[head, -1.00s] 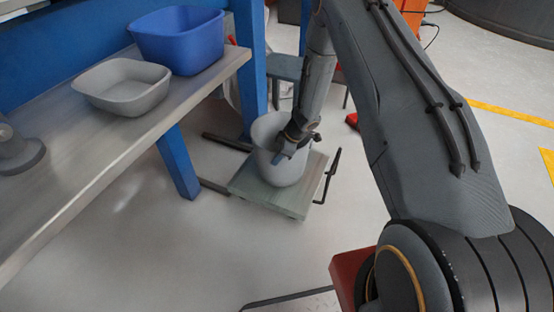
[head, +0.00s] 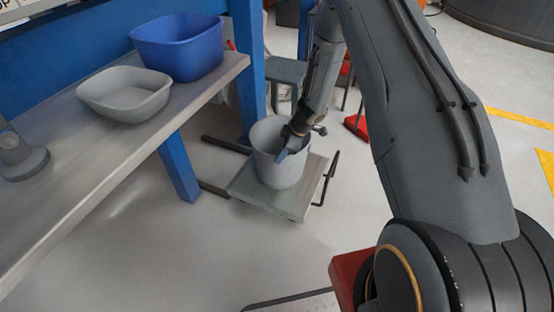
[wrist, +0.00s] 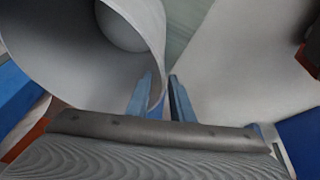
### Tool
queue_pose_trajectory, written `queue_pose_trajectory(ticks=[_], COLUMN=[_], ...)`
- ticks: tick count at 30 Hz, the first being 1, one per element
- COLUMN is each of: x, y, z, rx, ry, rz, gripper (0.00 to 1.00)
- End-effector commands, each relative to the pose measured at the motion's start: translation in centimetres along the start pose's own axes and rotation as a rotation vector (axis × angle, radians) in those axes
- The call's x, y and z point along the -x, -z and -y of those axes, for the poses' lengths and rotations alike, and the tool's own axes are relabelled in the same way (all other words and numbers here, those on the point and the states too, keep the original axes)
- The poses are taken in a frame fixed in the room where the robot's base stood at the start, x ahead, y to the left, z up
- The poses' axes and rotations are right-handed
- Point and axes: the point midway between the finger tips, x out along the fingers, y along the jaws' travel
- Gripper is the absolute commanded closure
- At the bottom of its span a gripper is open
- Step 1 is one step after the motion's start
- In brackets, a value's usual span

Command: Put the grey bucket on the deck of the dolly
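The grey bucket (head: 272,160) stands upright on the deck of the dolly (head: 293,206), towards its back left part. My gripper (head: 287,152) is at the right side of the bucket's rim. In the wrist view, my gripper (wrist: 160,82) has its two blue fingers parted, one inside the bucket (wrist: 75,55) and one outside. The bucket's wall runs between them, with a gap to the outer finger. The fingers look open around the rim. The bucket's bottom edge seems to rest on the deck.
A bench (head: 100,175) at the left holds a blue tub (head: 178,48) and a shallow grey basin (head: 125,95). Its blue leg (head: 178,165) stands left of the dolly. A black handle (head: 329,180) is at the dolly's right.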

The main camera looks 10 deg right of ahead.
Motion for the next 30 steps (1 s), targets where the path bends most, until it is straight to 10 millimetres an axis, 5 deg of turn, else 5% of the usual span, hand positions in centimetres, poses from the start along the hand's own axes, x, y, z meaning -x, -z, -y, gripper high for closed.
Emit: queue_pose_trajectory(ticks=[6,17,24,30], x=[4.5,8.2,17.3,26.0], y=[0.1,1.3,6.5,8.6], z=[-0.1,-1.1,-4.5,-3.0], rx=[0.0,-0.016,-0.147,-0.324], ry=[-0.002,-0.053,-0.318,-0.482], rz=[0.0,0.005,0.059,0.142], gripper=[0.79,0.79,0.79,0.79])
